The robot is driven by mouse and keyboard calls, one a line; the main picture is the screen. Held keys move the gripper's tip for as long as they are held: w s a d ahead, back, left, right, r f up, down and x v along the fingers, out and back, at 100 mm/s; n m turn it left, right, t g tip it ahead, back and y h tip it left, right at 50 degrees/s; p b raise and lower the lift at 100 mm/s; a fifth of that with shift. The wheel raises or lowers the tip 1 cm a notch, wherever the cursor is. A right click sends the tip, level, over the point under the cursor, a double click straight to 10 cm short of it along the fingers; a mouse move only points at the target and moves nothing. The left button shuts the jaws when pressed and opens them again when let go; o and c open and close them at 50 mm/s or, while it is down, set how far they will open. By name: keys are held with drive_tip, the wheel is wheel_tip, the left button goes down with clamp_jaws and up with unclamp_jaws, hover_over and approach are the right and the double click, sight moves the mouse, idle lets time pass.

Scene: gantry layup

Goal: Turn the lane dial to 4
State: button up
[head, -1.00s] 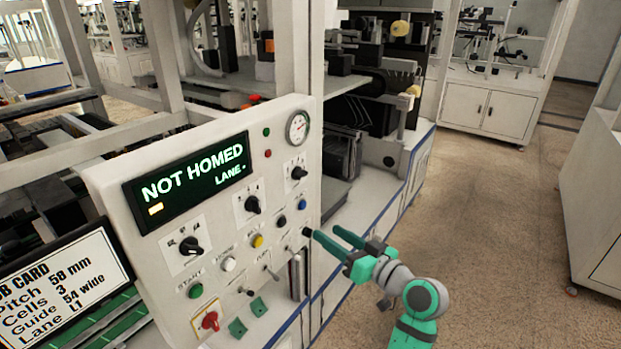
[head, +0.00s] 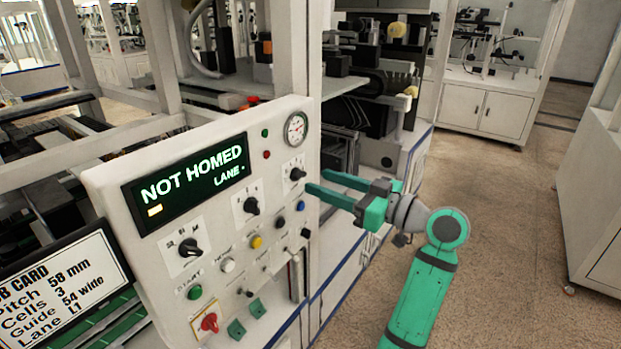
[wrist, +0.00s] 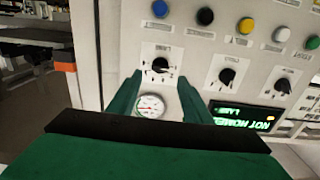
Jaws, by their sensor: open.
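A white control panel (head: 225,270) carries three black pointer dials: a left dial (head: 190,247), a middle dial (head: 252,205) and a right dial (head: 297,174). The panel's display (head: 190,180) reads "NOT HOMED" and "LANE -". My green gripper (head: 316,181) is open and empty at the panel's right edge, close to the right dial. In the wrist view, the panel appears upside down; the right dial (wrist: 160,65) lies ahead between the open fingertips (wrist: 160,79), apparently untouched.
A round gauge (head: 296,128) sits above the right dial. Coloured buttons, including a yellow one (head: 256,241), and a red knob (head: 208,322) lie lower. A job card (head: 58,285) at left reads "Lane L1". Open floor (head: 510,230) lies right.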

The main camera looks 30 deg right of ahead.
sight(303, 175)
drive_tip(key=shift+x, duration=2.25)
drive_tip(key=c, duration=1.1)
